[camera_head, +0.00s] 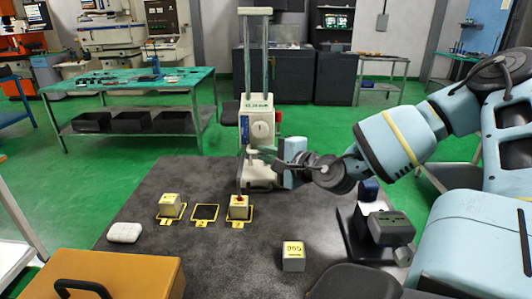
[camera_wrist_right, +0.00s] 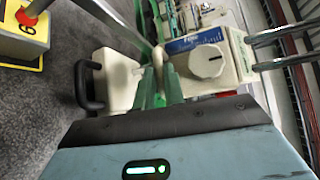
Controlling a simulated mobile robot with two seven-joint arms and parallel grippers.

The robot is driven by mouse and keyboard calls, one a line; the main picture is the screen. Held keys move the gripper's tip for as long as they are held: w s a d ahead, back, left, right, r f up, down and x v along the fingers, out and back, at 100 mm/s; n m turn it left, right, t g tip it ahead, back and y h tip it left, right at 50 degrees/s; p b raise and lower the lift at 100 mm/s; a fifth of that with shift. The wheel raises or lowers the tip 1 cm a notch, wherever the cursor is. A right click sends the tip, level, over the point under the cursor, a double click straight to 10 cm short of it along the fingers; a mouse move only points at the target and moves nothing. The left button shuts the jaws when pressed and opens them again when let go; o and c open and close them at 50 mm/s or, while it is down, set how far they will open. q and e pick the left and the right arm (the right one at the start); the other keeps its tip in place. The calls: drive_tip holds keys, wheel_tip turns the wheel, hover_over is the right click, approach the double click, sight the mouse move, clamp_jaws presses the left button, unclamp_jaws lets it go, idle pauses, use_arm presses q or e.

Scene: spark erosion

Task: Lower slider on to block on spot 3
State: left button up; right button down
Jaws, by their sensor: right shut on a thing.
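The slider is the pale head with a dial (camera_head: 258,128) on two upright rails of the machine; its dial also shows in the right wrist view (camera_wrist_right: 208,62). A thin rod with a red tip (camera_head: 239,199) hangs from it. The tip is at the top of the block (camera_head: 239,211) on the rightmost yellow-framed spot; contact is hard to tell. That block's yellow top also shows in the right wrist view (camera_wrist_right: 20,45). My right gripper (camera_head: 272,157) is shut at the slider's front, apparently on its handle; the green fingers hide what they grip. My left gripper is out of view.
Another block (camera_head: 171,206) stands on the left spot; the middle spot (camera_head: 205,213) is empty. A loose block (camera_head: 293,258) stands at the front of the dark table. A white rounded object (camera_head: 124,232) and orange box (camera_head: 120,272) are left. A dark device (camera_head: 386,228) is right.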

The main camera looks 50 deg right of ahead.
drive_tip(key=shift+s+f, duration=0.1)
drive_tip(key=shift+f, duration=0.25)
drive_tip(key=c, duration=1.5)
unclamp_jaws()
drive_tip(key=shift+r, duration=0.1)
drive_tip(key=shift+s+r, duration=0.3)
drive_tip(key=shift+s, duration=0.2)
drive_tip(key=s+p, duration=0.2)
drive_tip(key=s, duration=0.4)
drive_tip(key=shift+s+a+r, duration=0.3)
drive_tip(key=shift+a+r, duration=0.05)
